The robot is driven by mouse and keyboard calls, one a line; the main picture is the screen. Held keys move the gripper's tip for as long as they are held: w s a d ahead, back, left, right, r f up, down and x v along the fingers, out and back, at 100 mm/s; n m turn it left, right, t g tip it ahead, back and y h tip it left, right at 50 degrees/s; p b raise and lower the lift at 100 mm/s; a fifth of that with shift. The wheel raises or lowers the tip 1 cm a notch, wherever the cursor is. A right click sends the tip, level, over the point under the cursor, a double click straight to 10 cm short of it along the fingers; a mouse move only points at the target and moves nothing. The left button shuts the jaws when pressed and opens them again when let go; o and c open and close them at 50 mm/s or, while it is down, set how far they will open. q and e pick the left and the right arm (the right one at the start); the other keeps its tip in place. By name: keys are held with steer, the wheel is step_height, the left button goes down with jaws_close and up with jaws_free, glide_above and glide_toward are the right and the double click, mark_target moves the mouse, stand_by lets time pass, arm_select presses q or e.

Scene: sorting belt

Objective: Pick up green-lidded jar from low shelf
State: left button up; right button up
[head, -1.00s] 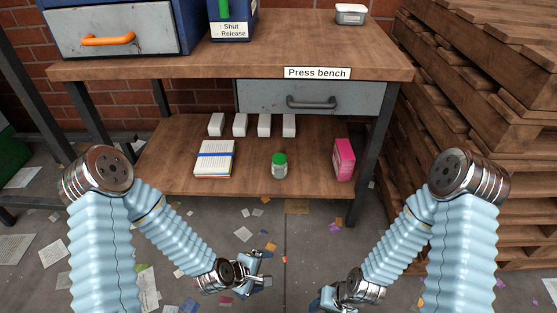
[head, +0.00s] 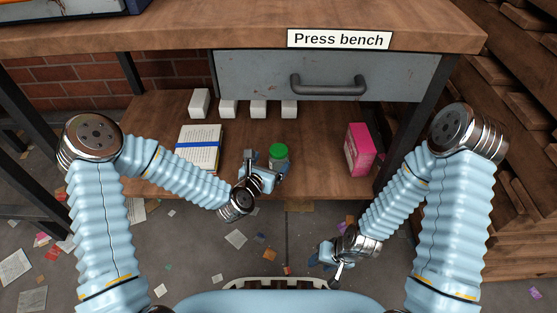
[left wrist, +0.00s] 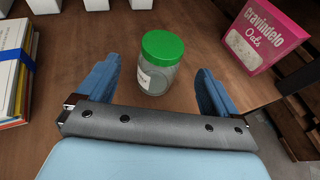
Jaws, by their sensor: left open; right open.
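The green-lidded jar (head: 279,154) stands upright on the low shelf (head: 320,178) of the press bench. My left gripper (head: 264,168) is open at the shelf's front, close to the jar and partly in front of it. In the left wrist view the jar (left wrist: 158,65) stands ahead between the two blue fingers (left wrist: 155,88), with its label turned to the left. The fingers do not appear to touch it. My right gripper (head: 328,258) is open and empty, low in front of the shelf.
A pink oats box (head: 359,150) stands right of the jar. A stack of books (head: 199,148) lies to its left. Several small white boxes (head: 259,109) stand behind. The bench drawer (head: 325,76) overhangs the shelf. Wooden pallets (head: 510,130) are stacked at the right.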

mark_target(275, 158)
arm_select(q)
steer(key=x, duration=0.3)
steer(key=shift+w+d+f, duration=0.15)
steer(key=shift+w, duration=0.1)
steer(key=x, duration=0.3)
steer(key=b+x, duration=0.1)
steer(key=x, duration=0.1)
steer(key=shift+w+d+r, duration=0.15)
steer(key=shift+r, duration=0.15)
steer(key=shift+c, duration=0.2)
steer(key=c, duration=1.1)
steer(key=shift+o, duration=0.2)
